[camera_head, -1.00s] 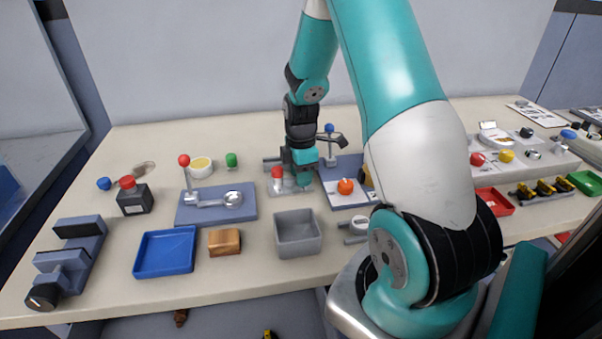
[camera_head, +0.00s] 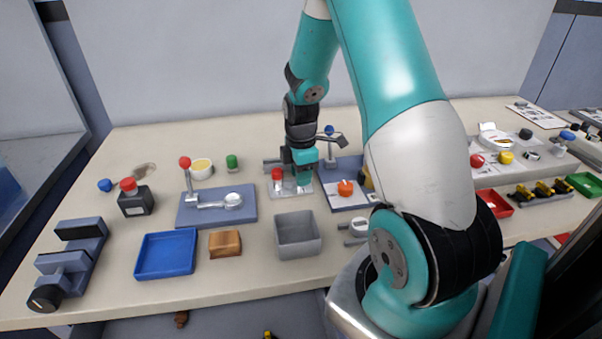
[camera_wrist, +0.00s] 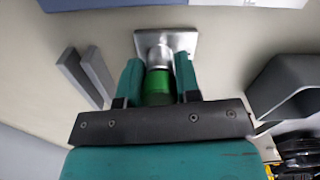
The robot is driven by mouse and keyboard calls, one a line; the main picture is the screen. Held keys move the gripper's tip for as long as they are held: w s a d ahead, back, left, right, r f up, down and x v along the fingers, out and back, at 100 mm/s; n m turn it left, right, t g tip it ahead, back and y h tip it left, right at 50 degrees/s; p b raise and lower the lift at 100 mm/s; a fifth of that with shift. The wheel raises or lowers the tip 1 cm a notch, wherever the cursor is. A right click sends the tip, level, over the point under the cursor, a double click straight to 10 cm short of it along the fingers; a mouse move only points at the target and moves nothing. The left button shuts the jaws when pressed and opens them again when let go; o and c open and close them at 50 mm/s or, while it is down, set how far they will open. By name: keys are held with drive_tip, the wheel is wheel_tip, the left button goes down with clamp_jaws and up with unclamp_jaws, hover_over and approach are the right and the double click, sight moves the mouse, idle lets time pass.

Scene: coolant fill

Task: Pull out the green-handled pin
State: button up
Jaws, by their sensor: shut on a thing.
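The green handle (camera_wrist: 157,88) of the pin shows in the wrist view between my two fingers, with a silver metal collar (camera_wrist: 158,58) beyond it. The collar stands on a square metal plate (camera_wrist: 183,40). My gripper (camera_wrist: 158,82) is shut on the green handle, one finger on each side. In the head view my gripper (camera_head: 303,180) points down over a light metal plate (camera_head: 297,191), beside a red-topped piece (camera_head: 278,175). There my fingers mostly hide the handle. I cannot tell how deep the pin sits.
A grey open bin (camera_head: 298,250) stands in front of the plate. A blue panel with an orange knob (camera_head: 345,188) is close on the right. A lever plate (camera_head: 190,218) and blue tray (camera_head: 166,272) are left. Two grey bars (camera_wrist: 84,76) lie left in the wrist view.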

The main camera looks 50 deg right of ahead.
drive_tip(key=shift+r, duration=0.1)
drive_tip(key=shift+r+p, duration=2.6)
drive_tip(key=shift+r, duration=0.35)
drive_tip(key=shift+f, duration=0.1)
